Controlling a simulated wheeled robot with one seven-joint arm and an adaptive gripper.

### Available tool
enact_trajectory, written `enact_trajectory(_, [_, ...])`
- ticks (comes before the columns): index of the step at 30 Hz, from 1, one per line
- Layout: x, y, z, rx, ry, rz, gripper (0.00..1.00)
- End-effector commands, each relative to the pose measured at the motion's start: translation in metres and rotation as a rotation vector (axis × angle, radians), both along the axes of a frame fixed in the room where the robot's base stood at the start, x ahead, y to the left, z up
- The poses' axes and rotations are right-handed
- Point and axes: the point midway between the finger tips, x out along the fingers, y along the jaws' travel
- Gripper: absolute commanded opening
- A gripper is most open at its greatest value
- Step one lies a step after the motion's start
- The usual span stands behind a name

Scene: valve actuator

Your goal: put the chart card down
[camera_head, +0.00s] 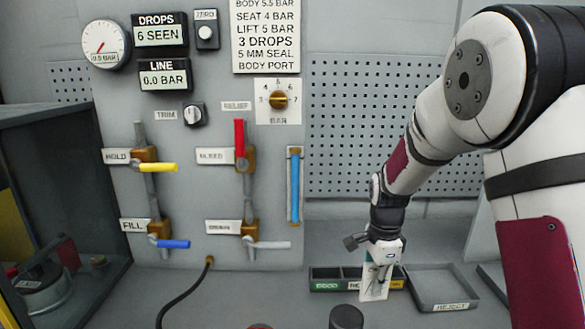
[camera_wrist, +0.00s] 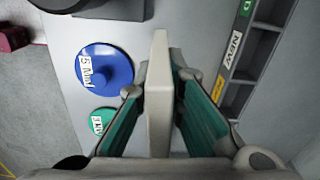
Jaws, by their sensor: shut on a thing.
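The chart card (camera_head: 374,286) is a pale card hanging upright below my gripper (camera_head: 383,256) in the head view. It is in front of the labelled compartment tray (camera_head: 325,285) and covers part of it. In the wrist view the card (camera_wrist: 158,95) is seen nearly edge-on as a pale slab between the two teal finger pads. My gripper is shut on it. I cannot tell whether the card's lower edge touches the bench.
A grey tray labelled REJECT (camera_head: 443,288) sits right of the card. The wrist view shows a blue disc (camera_wrist: 92,72) and a green disc (camera_wrist: 103,124) on the bench. A black knob (camera_head: 346,317) stands at the front. The valve panel (camera_head: 200,105) rises behind, left.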

Motion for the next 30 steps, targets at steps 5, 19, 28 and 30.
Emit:
enact_trajectory(5, [0.000,0.000,-0.005,0.000,-0.001,0.109,0.00])
enact_trajectory(19, [-0.002,0.000,-0.034,0.003,0.001,0.677,0.00])
enact_trajectory(28, [-0.004,0.000,-0.059,0.003,0.000,1.183,0.00])
enact_trajectory(30, [-0.005,0.000,-0.063,0.003,0.000,1.274,0.00])
